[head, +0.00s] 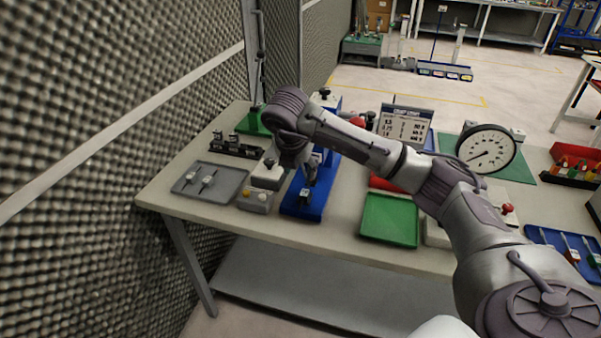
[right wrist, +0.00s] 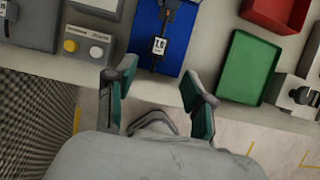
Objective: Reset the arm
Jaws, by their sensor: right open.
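My right arm (head: 375,152) reaches in from the right over the workbench (head: 335,225). My right gripper (head: 308,185) is over the left half of the bench, above the blue stand (head: 298,209). In the right wrist view my right gripper (right wrist: 160,100) is open, its two green-lined fingers wide apart with nothing between them. A small part with a white label (right wrist: 159,46) is on the blue stand, beyond the fingertips and apart from them. My left gripper shows in neither view.
A grey tray (head: 190,193) and a button box (head: 252,205) are left of the stand. A green tray (head: 391,238), a round dial gauge (head: 487,150) and a blue tool tray (head: 545,237) are to the right. A textured foam wall (head: 90,90) borders the bench's left side.

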